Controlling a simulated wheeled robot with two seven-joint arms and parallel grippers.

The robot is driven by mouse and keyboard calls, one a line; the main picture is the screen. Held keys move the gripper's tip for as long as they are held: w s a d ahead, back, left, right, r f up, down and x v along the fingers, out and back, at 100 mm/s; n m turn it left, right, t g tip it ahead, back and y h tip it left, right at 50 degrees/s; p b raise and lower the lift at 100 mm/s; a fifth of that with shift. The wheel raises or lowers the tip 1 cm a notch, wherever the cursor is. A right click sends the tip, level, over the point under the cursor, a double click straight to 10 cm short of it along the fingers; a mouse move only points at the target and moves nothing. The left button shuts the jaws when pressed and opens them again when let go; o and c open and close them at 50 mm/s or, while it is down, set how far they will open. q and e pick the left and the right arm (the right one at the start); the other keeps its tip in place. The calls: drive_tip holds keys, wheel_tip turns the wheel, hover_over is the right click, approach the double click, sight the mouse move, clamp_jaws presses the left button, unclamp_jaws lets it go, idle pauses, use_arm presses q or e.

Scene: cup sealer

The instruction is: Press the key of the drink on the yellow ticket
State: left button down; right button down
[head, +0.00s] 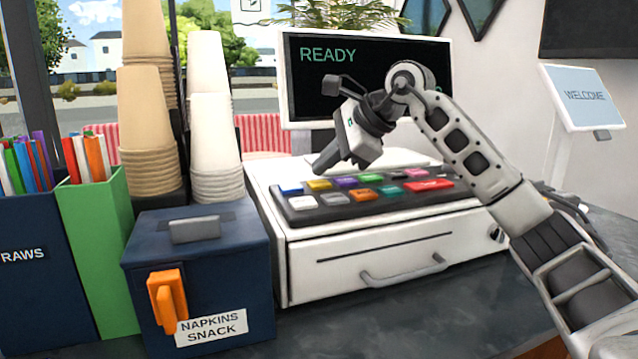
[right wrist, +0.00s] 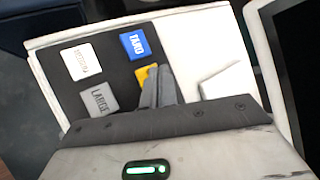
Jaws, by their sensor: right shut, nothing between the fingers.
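The key panel (head: 350,212) on the white register bears several coloured keys. The yellow key (head: 318,185) is in its back row, between the blue key (head: 291,189) and the purple key (head: 345,182). My right gripper (head: 318,170) is shut and empty, its tips pointing down just over the yellow key. In the right wrist view the fingers (right wrist: 156,75) cover part of the yellow key (right wrist: 143,78); its label is hidden. The blue key there reads TARO (right wrist: 135,42), the grey key LARGE (right wrist: 99,98). I cannot tell whether the tips touch. No yellow ticket shows. My left gripper is out of view.
The screen (head: 310,85) behind the register reads READY; my right arm hides part of it. A navy napkin box (head: 225,270), paper cup stacks (head: 217,145) and straw boxes (head: 105,245) stand at left. A WELCOME tablet (head: 585,98) is at right.

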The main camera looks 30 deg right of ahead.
sight(326, 184)
drive_tip(key=shift+f, duration=0.35)
drive_tip(key=shift+f+b, duration=0.3)
drive_tip(key=shift+f, duration=0.2)
idle(0.5)
idle(0.3)
drive_tip(key=shift+r+p, duration=0.9)
drive_tip(key=shift+p, duration=0.05)
wheel_tip(326, 184, up, 5)
drive_tip(key=p, duration=0.5)
drive_tip(key=shift+r, duration=0.1)
idle(0.5)
